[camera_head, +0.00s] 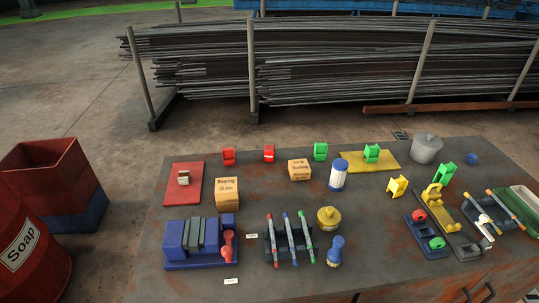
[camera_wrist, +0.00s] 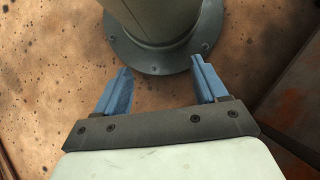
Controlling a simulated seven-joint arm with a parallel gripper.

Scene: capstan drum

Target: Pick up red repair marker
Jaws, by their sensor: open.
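In the head view, several slim markers lie in a dark rack (camera_head: 264,247) near the front middle of the table. The leftmost marker, with red ends (camera_head: 272,241), looks like the red repair marker. A blue-tipped marker (camera_head: 290,240) and a green-tipped marker (camera_head: 306,238) lie to its right. My gripper (camera_wrist: 162,88) shows only in the wrist view. Its two blue fingers are apart with nothing between them, over speckled brown ground near a round bolted flange. No marker shows in the wrist view.
A blue block fixture (camera_head: 176,256) with a red piece stands left of the rack; a yellow jar (camera_head: 328,217) and blue bottle (camera_head: 335,250) stand right. A second rack (camera_head: 480,222) with orange-tipped sticks is at the far right. A small label (camera_head: 252,236) lies beside the rack.

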